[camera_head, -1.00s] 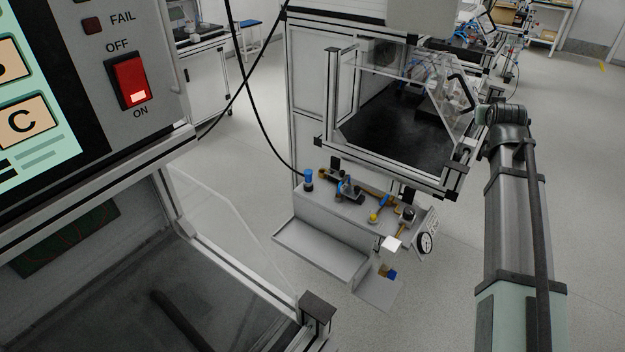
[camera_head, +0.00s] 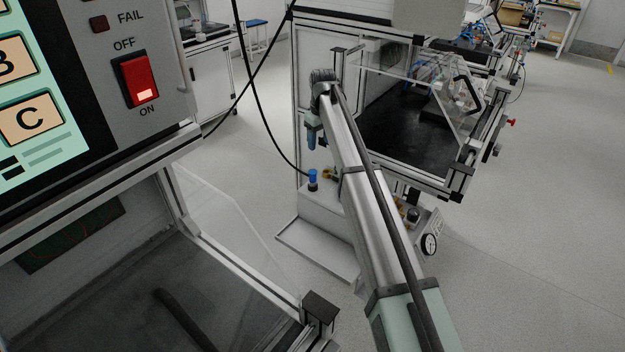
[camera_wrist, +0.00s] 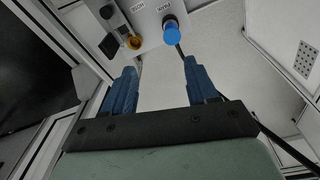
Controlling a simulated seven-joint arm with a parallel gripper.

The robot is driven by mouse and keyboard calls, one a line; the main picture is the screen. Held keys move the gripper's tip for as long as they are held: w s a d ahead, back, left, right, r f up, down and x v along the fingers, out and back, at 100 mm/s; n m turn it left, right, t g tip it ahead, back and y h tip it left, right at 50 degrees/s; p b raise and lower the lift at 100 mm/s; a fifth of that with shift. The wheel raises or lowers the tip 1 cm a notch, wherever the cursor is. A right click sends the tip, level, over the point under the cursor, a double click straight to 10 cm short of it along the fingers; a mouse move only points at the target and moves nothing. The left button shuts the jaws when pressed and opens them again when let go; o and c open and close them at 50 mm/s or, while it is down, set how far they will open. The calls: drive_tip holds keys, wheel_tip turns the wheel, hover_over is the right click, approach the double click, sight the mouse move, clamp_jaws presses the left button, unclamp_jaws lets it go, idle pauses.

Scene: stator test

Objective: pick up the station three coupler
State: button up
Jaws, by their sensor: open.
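A blue-topped coupler (camera_head: 313,176) with a black lower part stands at the left end of the grey panel under the station, with a black hose running to it. I take it for the station three coupler, though no station number is readable. In the wrist view its round blue top (camera_wrist: 171,30) shows ahead of my fingers, in line with the gap between them. My gripper (camera_wrist: 157,80) has two blue fingers spread apart with nothing between them. In the head view my gripper (camera_head: 311,136) points down above the coupler, apart from it.
The grey panel (camera_head: 318,206) carries brass fittings, partly hidden by my arm, and a round gauge (camera_head: 430,244). In the wrist view a yellow fitting (camera_wrist: 133,42) sits left of the blue top. The framed station with a clear guard (camera_head: 455,120) stands right of my gripper.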

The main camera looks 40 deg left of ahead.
sight(312, 171)
drive_tip(key=shift+g+h, duration=0.3)
drive_tip(key=shift+h, duration=0.1)
drive_tip(key=f, duration=0.3)
drive_tip(key=s+a+f, duration=0.1)
drive_tip(key=f, duration=0.5)
drive_tip(key=shift+s+a+f, duration=0.2)
drive_tip(key=shift+s+f, duration=0.05)
drive_tip(key=shift+s, duration=0.05)
drive_tip(key=shift+w+a+f, duration=0.1)
drive_tip(key=shift+a+f, duration=0.05)
drive_tip(key=shift+f, duration=1.25)
drive_tip(key=shift+a+f, duration=0.1)
drive_tip(key=shift+f, duration=1.25)
clamp_jaws()
